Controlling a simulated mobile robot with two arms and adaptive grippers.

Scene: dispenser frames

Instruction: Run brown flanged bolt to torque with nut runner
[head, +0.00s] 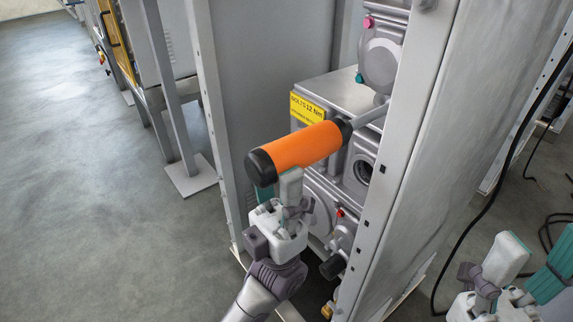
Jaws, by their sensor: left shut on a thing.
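The nut runner (300,148) is an orange cylinder with black ends and a grey shaft. My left gripper (279,190) is shut on it near its rear end. The shaft points up and right into the open frame, and its tip is lost at the post's edge. A brown flanged bolt cannot be made out. Coloured bolt heads show on the grey machine: a pink one (368,22), a teal one (359,78) and a red one (340,212). My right gripper (527,266) is at the lower right, open and empty, outside the frame.
A yellow label (307,108) reading 12 Nm is on the grey housing (345,91). A wide grey post (440,160) stands right of the opening. A black cable (478,215) hangs and lies at the right. The floor at left is clear.

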